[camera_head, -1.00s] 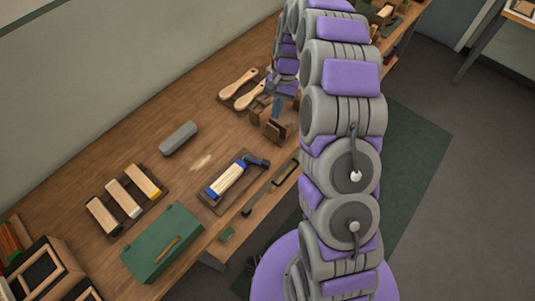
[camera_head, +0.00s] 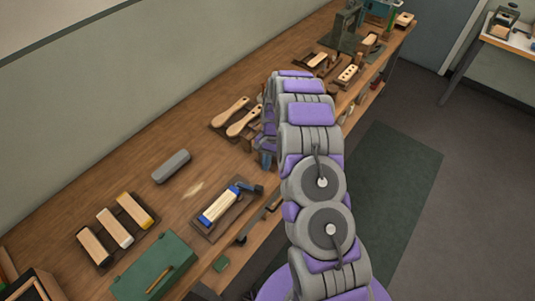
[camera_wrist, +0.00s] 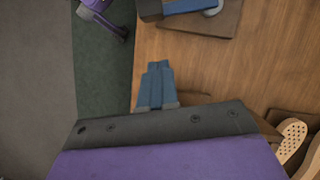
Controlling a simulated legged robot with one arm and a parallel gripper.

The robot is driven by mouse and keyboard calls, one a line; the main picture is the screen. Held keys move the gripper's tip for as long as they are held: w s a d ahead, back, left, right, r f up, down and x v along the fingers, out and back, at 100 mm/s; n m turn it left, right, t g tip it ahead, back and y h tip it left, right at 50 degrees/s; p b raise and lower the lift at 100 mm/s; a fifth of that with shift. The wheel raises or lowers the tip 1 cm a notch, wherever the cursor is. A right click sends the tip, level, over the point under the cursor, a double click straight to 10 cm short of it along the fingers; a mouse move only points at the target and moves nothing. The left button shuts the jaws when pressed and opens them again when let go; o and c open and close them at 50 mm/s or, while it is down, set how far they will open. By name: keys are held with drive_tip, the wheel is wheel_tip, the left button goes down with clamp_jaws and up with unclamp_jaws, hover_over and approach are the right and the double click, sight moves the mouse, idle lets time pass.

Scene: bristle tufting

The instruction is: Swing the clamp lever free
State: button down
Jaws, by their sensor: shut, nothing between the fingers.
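In the head view a fixture board (camera_head: 233,227) lies near the bench's front edge. It holds a pale wooden block (camera_head: 219,206) between blue clamp pieces. A dark lever (camera_head: 250,188) sticks out at the block's upper right end. In the wrist view a board (camera_wrist: 222,24) at the top carries a dark blue bar (camera_wrist: 182,6), likely the lever. My gripper (camera_wrist: 157,68) shows there as blue fingers, closed together and empty, over the bench edge and apart from the bar. In the head view my arm hides most of it.
Two wooden paddles (camera_head: 243,122) lie behind the arm. A grey rounded block (camera_head: 171,166), a rack of brush blocks (camera_head: 145,212) and a green box (camera_head: 156,271) are on the left. Fixtures (camera_head: 345,30) stand farther along the bench (camera_head: 150,145). A green mat (camera_head: 400,165) covers the right floor.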

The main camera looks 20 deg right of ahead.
sight(259, 188)
drive_tip(key=shift+x, duration=1.1)
drive_tip(key=shift+s+a+r+b, duration=0.1)
drive_tip(key=shift+s+a+b, duration=0.05)
drive_tip(key=shift+s+a, duration=0.55)
drive_tip(key=shift+s+a+r+b, duration=0.15)
drive_tip(key=shift+s+a, duration=0.35)
drive_tip(key=shift+s, duration=0.3)
drive_tip(key=shift+f, duration=0.1)
drive_tip(key=p, duration=0.1)
drive_tip(key=s+m+p, duration=0.2)
drive_tip(key=shift+a+r+t+y, duration=0.25)
drive_tip(key=shift+a+t+y, duration=0.05)
drive_tip(key=shift+t+y, duration=0.1)
drive_tip(key=shift+s+a+m, duration=0.1)
drive_tip(key=shift+s+m, duration=0.15)
drive_tip(key=shift+m, duration=0.25)
drive_tip(key=shift+s+a+f+m+p, duration=0.1)
drive_tip(key=shift+f+m+p, duration=0.15)
drive_tip(key=shift+m+p, duration=0.15)
